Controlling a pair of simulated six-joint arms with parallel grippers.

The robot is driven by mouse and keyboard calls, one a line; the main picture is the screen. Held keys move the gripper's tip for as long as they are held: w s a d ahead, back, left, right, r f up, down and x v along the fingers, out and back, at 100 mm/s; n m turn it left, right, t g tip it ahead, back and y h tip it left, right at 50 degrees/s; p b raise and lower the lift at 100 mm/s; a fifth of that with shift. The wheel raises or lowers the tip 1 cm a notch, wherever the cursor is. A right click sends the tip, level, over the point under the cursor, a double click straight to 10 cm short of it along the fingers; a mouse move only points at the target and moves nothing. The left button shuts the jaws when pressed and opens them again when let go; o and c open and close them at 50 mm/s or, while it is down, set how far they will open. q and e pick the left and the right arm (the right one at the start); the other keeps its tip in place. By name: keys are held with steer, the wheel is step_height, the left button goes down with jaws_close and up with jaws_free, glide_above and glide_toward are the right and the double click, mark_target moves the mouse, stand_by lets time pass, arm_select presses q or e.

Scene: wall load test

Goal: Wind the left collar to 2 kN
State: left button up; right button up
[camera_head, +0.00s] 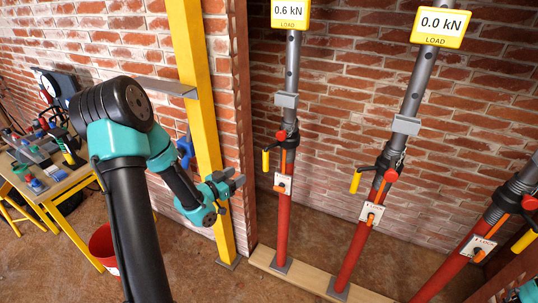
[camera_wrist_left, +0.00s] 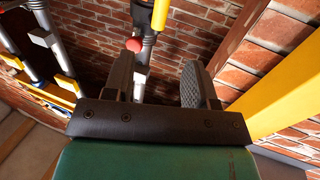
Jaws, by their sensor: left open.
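The left prop (camera_head: 284,215) is a red tube with a grey upper tube, and its yellow load display (camera_head: 290,13) reads 0.6 kN. Its dark collar (camera_head: 288,138) carries a red ball knob and a yellow-gripped handle (camera_head: 265,160). My left gripper (camera_head: 238,184) is open and empty, to the left of the left prop and below the collar's height in the picture, apart from it. In the left wrist view, a red ball (camera_wrist_left: 134,44) and a grey tube (camera_wrist_left: 146,50) show beyond and between the open fingers. My right gripper is not seen.
A middle prop (camera_head: 360,235) reads 0.0 kN, and another prop (camera_head: 450,270) leans at the right. A yellow post (camera_head: 199,95) stands just behind my left arm. A wooden sill (camera_head: 262,256) runs under the props. A tool table (camera_head: 50,185) and red bucket (camera_head: 103,243) are at the left.

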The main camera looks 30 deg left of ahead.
arm_select(q)
steer(key=shift+a+r, duration=0.15)
steer(key=shift+r, duration=0.15)
steer(key=x, duration=1.7)
steer(key=shift+w+r, duration=0.1)
steer(key=shift+w, duration=0.05)
jaws_close()
